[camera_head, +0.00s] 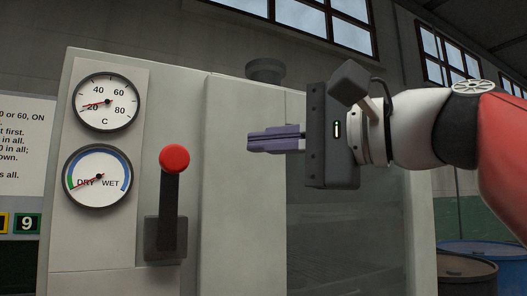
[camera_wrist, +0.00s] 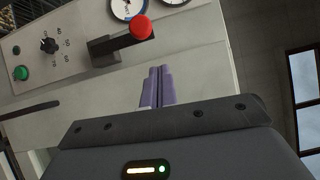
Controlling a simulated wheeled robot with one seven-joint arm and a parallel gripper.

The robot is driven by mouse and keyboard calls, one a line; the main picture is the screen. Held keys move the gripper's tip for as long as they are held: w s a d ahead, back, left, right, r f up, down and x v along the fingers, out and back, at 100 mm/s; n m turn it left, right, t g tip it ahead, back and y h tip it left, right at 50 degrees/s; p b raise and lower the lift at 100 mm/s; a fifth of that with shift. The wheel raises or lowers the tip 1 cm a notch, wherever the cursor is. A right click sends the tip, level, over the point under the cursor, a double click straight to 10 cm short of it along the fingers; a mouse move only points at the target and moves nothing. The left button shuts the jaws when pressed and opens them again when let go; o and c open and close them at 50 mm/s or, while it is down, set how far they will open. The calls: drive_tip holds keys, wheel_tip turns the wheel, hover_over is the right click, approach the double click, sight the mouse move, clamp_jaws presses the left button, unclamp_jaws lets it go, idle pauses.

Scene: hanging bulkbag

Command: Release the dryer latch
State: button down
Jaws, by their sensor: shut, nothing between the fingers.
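The dryer (camera_head: 230,150) is a pale grey cabinet in the head view. Its latch lever (camera_head: 169,210) is a dark upright bar with a red ball knob (camera_head: 174,159) on top and a dark block at its base. The lever also shows in the wrist view (camera_wrist: 115,43), with its red knob (camera_wrist: 141,27) beyond my fingertips. My gripper (camera_head: 250,139) has its purple fingers shut and empty. It points left, to the right of the knob and a little higher in the head view, apart from it. In the wrist view the fingers (camera_wrist: 160,72) lie together below the knob.
A temperature dial (camera_head: 106,101) and a dry/wet dial (camera_head: 97,176) sit left of the lever. The wrist view shows a green button (camera_wrist: 21,73) and a black rotary knob (camera_wrist: 48,46) on the panel. Drums (camera_head: 480,252) stand at the right. A written notice (camera_head: 22,140) is at the left.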

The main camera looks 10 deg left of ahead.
drive_tip(key=v, duration=0.5)
drive_tip(key=shift+s+d+r, duration=0.1)
drive_tip(key=shift+d+r, duration=0.15)
drive_tip(key=shift+r, duration=0.05)
drive_tip(key=shift+f, duration=0.1)
drive_tip(key=w+d+f+m+t+h, duration=0.1)
drive_tip(key=w+f+h, duration=0.15)
drive_tip(key=f, duration=0.55)
drive_tip(key=w+d+f+t+h, duration=0.1)
drive_tip(key=w+d+f+h, duration=0.15)
drive_tip(key=f, duration=0.45)
drive_tip(key=s+d+f+n+g+h, duration=0.1)
drive_tip(key=s+d+f+n+h, duration=0.1)
drive_tip(key=f, duration=1.1)
drive_tip(key=s+d+f+n+g+h, duration=0.1)
drive_tip(key=d+f+h, duration=0.4)
drive_tip(key=f, duration=0.7)
drive_tip(key=s+d+f+n+g+h, duration=0.1)
drive_tip(key=s+d+f+n+h, duration=0.2)
drive_tip(key=f, duration=1)
drive_tip(key=shift+s+d+f+g+h, duration=0.4)
drive_tip(key=shift+s+h, duration=0.5)
drive_tip(key=shift+s, duration=0.3)
drive_tip(key=c, duration=2.1)
unclamp_jaws()
drive_tip(key=shift+r, duration=0.1)
drive_tip(key=shift+c, duration=0.2)
